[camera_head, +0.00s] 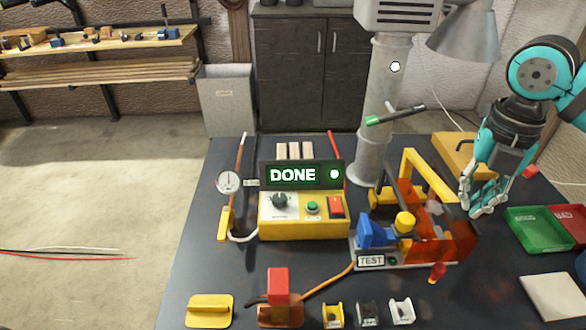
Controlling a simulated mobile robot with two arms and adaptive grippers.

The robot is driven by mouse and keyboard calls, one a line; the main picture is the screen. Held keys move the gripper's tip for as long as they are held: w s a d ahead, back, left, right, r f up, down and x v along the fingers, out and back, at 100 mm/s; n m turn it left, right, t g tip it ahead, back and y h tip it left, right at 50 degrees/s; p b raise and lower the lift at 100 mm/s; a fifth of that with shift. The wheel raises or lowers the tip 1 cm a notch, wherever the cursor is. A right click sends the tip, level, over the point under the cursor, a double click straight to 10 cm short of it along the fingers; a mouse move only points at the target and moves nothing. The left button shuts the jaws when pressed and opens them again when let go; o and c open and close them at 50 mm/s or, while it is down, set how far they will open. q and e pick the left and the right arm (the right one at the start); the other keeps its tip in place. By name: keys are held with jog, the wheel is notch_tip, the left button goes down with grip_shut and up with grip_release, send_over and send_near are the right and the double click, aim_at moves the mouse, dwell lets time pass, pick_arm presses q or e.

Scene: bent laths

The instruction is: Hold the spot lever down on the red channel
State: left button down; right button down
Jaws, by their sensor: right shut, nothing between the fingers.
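My right gripper (480,206) is shut and empty, pointing down at the right, beside a yellow-armed fixture (428,172) with orange clear panels. My left gripper is out of view. A red block (278,280) stands on a low orange-brown base (281,314) at the front of the table, with a dark lever-like end at its left; I cannot tell whether this is the spot lever or the red channel. Small U-shaped channels in yellow (333,315), black (367,314) and white (401,311) stand to its right; none of these is red. My right gripper is well apart from them.
A yellow control box (291,216) has a lit display (293,175) reading DONE. A blue clamp (372,234) and a TEST label (371,261) are on the fixture. Green (538,232) and red (570,222) trays lie at right. A grey column (373,150) stands behind.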

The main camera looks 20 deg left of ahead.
jog(key=shift+w+a+r+p, duration=0.1)
jog(key=shift+w+r+p, duration=0.15)
jog(key=shift+r+p, duration=0.5)
jog(key=shift+w+a+r+p, duration=0.1)
jog(key=shift+w+r+p, duration=0.2)
jog(key=shift+r, duration=0.75)
jog(key=shift+w+a+r+p, duration=0.15)
jog(key=shift+r+p, duration=0.45)
jog(key=shift+r, duration=0.3)
jog(key=shift+s+d+f, duration=0.1)
